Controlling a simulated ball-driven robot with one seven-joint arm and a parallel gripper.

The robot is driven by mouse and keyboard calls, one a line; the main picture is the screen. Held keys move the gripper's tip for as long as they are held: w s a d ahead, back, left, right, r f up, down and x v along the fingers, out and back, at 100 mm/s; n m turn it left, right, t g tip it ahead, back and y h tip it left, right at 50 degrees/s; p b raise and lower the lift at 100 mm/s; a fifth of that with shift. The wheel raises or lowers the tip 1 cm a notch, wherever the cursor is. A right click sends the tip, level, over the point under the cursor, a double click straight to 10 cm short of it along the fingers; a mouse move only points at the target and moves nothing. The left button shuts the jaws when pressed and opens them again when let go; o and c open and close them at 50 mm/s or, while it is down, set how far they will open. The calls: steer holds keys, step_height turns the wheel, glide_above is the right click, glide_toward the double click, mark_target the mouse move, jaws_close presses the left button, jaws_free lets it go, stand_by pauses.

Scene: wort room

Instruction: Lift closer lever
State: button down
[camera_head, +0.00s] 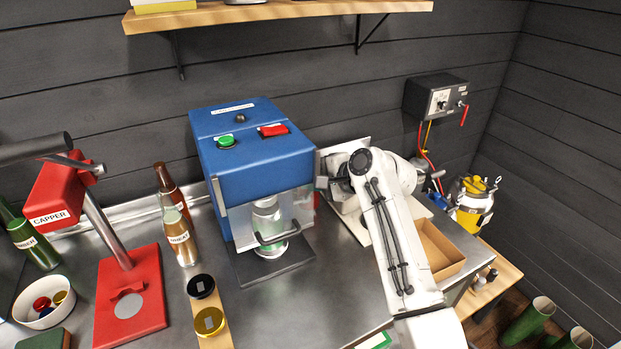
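I cannot single out a part that is surely the closer lever. A device with a pale upright plate (346,148) stands right of the blue machine (255,157), mostly hidden behind my white arm. A bit of red shows at the blue machine's right side, too small to make out. My arm rises from the lower right and bends above the counter beside this device. My gripper's fingers are not clear among the arm parts, so I cannot tell their opening or contact. The red capper (68,199) at the left has a dark grey handle (38,148).
The blue machine has a clear guard with a black handle (283,232) and a can inside. Bottles (180,236) stand to its left. An open cardboard box (441,252) sits right of my arm. A wall box (435,98) and a yellow-and-steel vessel (473,203) are further right.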

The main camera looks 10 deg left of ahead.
steer(key=shift+w+d+f, duration=0.2)
steer(key=shift+d, duration=0.3)
steer(key=c, duration=1.2)
jaws_free()
steer(key=shift+o, duration=1.3)
steer(key=shift+w+d, duration=0.1)
steer(key=shift+d, duration=0.05)
steer(key=shift+s+d+r, duration=0.15)
steer(key=shift+s+r, duration=0.05)
steer(key=shift+s, duration=0.1)
steer(key=b+v, duration=0.1)
steer(key=v, duration=0.9)
